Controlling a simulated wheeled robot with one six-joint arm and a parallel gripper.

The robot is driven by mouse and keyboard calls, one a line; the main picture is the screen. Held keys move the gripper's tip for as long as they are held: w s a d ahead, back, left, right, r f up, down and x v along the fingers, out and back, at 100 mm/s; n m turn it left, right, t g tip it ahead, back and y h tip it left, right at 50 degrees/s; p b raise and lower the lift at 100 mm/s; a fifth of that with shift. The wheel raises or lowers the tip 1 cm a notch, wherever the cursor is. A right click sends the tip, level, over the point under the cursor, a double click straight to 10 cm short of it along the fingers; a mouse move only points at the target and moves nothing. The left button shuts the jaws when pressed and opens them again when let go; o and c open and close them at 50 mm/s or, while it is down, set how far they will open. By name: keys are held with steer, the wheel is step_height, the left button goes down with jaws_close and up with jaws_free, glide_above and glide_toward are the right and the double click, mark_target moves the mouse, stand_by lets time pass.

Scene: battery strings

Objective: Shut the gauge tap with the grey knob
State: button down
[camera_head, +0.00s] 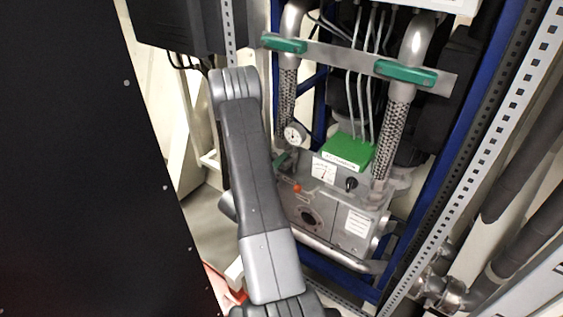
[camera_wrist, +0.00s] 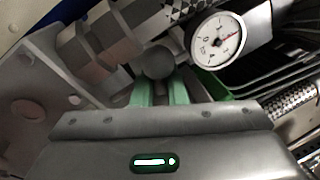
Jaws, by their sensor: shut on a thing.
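In the wrist view the grey round knob (camera_wrist: 155,62) of the gauge tap sits at the tips of my gripper (camera_wrist: 159,90). The two green fingers stand on either side of its lower part, shut on it. The white round gauge (camera_wrist: 217,40) is just to the right of the knob, its red needle pointing to the upper right. In the head view the gauge (camera_head: 295,134) shows on the left pipe, and my arm hides most of my gripper and the knob.
A grey box (camera_head: 330,205) with a dial, a black knob and a green terminal block (camera_head: 348,152) stands to the right. A dark panel (camera_head: 75,160) fills the left.

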steer(key=n, duration=0.2)
steer(key=n+t, duration=0.1)
steer(key=n, duration=0.1)
steer(key=n+y, duration=0.1)
steer(key=shift+w+a+f+n, duration=0.15)
steer(key=shift+w+a+n, duration=0.05)
steer(key=shift+a+n, duration=0.2)
steer(key=shift+t, duration=0.3)
steer(key=c, duration=1.6)
jaws_free()
steer(key=shift+f, duration=0.1)
steer(key=shift+o, duration=1.2)
steer(key=shift+w+a+f+n, duration=0.1)
steer(key=shift+a+f+n, duration=0.1)
steer(key=shift+n, duration=0.1)
steer(key=shift+d+y, duration=0.1)
steer(key=shift+y, duration=0.2)
